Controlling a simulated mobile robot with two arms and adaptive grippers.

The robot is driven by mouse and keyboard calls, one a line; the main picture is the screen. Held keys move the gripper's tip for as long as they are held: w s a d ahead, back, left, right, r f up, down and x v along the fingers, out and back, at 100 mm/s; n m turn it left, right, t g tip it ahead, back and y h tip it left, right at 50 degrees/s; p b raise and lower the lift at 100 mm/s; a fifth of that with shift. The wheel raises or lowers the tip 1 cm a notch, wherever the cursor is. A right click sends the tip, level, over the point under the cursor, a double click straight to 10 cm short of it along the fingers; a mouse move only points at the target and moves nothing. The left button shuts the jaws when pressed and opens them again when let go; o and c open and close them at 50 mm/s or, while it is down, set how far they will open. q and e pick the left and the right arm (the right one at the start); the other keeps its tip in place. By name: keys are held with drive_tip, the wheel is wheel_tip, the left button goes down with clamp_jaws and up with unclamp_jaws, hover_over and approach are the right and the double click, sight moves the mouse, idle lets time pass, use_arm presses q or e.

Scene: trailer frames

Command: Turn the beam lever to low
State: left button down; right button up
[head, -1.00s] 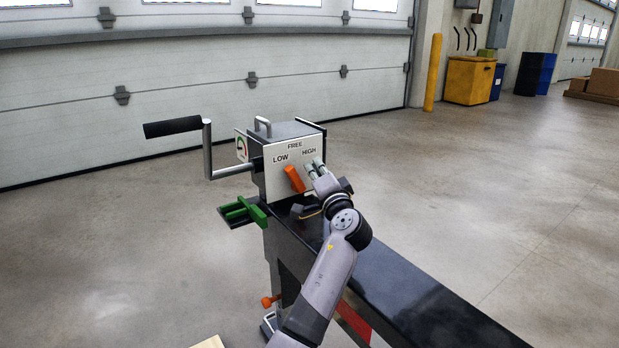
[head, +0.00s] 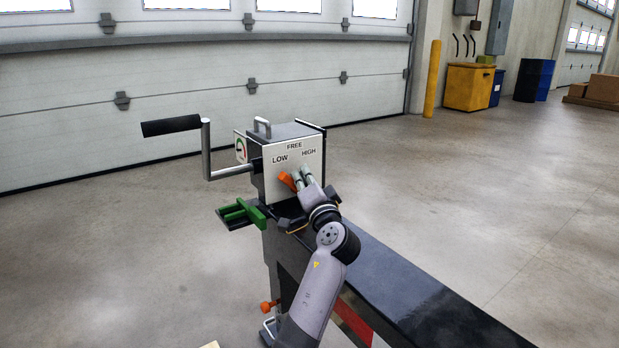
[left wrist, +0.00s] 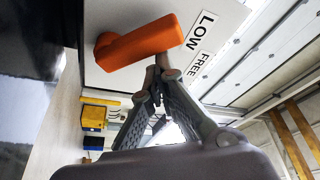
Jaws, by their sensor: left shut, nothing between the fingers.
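The orange beam lever (head: 287,181) sits on the white face plate (head: 277,174) of the grey box, which is labelled LOW, FREE and HIGH. The lever leans to the left, its free end toward the LOW side. My left gripper (head: 300,176) is shut and empty, with its fingertips against or very close to the lever's right side and partly covering it. In the left wrist view the lever (left wrist: 140,44) lies just beyond the closed fingertips (left wrist: 163,66), near the LOW label (left wrist: 202,29). I cannot tell exact contact. My right gripper is out of view.
A crank with a black handle (head: 171,126) sticks out on the box's left. A green bracket (head: 240,212) sits below it. The black beam (head: 415,285) runs to the lower right. Open concrete floor surrounds it, with a yellow post (head: 432,79) far behind.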

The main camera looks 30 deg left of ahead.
use_arm(q)
drive_tip(key=shift+r, duration=0.2)
drive_tip(key=shift+d, duration=0.1)
drive_tip(key=v, duration=1.2)
